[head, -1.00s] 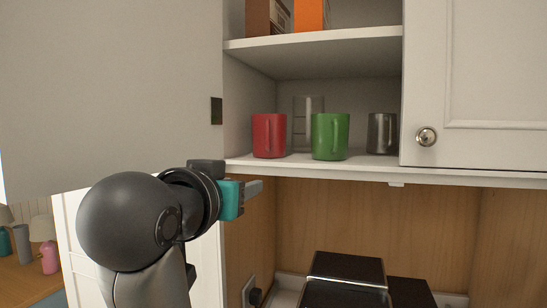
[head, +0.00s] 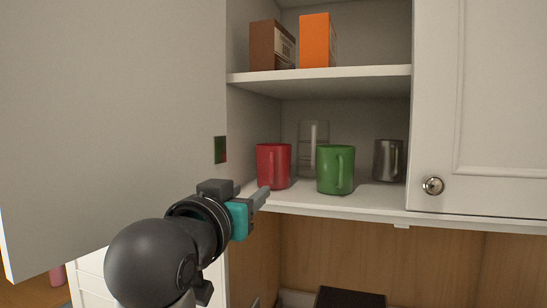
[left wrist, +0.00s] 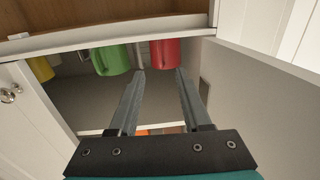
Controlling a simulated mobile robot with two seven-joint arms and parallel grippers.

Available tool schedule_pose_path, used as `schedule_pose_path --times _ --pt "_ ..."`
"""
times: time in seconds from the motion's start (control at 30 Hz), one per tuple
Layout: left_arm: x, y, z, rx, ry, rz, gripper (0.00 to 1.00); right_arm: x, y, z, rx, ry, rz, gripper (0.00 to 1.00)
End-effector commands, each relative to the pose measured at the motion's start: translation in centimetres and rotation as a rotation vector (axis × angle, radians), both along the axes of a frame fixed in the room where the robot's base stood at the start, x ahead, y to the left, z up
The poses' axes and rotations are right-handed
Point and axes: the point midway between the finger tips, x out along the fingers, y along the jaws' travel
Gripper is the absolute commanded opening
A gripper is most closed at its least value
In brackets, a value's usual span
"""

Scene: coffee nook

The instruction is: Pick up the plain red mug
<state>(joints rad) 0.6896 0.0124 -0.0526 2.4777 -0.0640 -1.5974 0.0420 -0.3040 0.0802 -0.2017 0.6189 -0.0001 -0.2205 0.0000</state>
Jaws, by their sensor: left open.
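My left gripper (head: 263,194) is open and empty at that shelf's front edge, just below and in front of the red mug. In the left wrist view, where the scene appears upside down, the red mug (left wrist: 165,53) lies just beyond the two open fingertips (left wrist: 160,72). The fingers look apart from it. My right gripper is in neither view.
A green mug (head: 334,170) stands close to the right of the red one, with a clear glass (head: 314,140) behind. A metal mug (head: 386,160) stands farther right. The open door (head: 110,110) is at left, a closed door (head: 485,110) at right. Boxes (head: 314,42) stand on the upper shelf.

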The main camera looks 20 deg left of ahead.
Motion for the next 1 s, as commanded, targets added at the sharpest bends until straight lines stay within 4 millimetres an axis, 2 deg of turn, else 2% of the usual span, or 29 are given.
schedule_pose_path --times 0.03,0.37,0.6,1.0 --pt "0.3 0.0 0.3 0.000 0.005 0.001 0.48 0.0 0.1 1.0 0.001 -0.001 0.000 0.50" --pt "1.9 0.1 0.2 0.001 0.006 0.000 0.48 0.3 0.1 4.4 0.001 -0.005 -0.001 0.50" --pt "5.4 0.2 -0.1 0.001 0.004 0.001 0.48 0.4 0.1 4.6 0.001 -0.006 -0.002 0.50" --pt "8.0 0.2 0.0 0.000 0.003 0.000 0.48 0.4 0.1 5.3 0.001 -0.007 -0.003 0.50"
